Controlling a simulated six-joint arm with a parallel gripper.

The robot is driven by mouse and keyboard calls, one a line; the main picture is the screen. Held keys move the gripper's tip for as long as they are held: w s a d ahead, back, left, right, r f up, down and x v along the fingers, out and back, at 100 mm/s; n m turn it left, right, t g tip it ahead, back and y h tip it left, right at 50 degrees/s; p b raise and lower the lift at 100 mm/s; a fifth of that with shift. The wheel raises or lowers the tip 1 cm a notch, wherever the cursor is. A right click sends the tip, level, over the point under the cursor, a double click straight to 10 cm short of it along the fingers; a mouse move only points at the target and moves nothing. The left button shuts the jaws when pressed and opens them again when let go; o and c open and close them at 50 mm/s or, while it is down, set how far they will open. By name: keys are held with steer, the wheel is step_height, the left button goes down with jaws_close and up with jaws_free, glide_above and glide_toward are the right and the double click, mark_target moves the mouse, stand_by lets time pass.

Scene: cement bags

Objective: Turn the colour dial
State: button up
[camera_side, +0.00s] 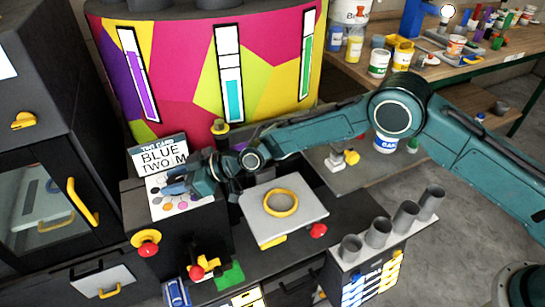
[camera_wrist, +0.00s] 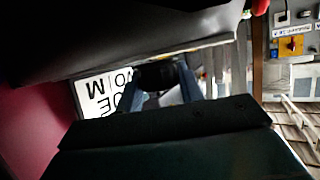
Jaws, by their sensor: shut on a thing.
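The colour dial's panel (camera_side: 165,211) is white with several coloured dots, on top of a dark box at the left in the side view. My gripper (camera_side: 172,184) is over the panel, its blue fingers shut on the dial. The dial itself is mostly hidden by the fingers. In the wrist view the two fingers (camera_wrist: 165,88) show in the middle with a pale patch between them; I cannot make out the dial's setting. A sign (camera_side: 160,156) reading "BLUE TWO M" stands behind the panel; it also shows upside down in the wrist view (camera_wrist: 98,98).
A colourful drum (camera_side: 185,70) with three level gauges stands behind. A grey plate with a yellow ring (camera_side: 281,202) lies to the right of the box. A yellow-and-red knob (camera_side: 146,243) is on the box's front. Grey tubes (camera_side: 378,232) stand at the front right.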

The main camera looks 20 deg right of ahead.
stand_by(0.3)
steer(key=o, duration=1)
steer(key=shift+d, duration=0.1)
steer(key=v, duration=1.3)
steer(key=shift+d+r, duration=0.15)
steer(key=shift+d, duration=0.15)
steer(key=shift+s, duration=0.1)
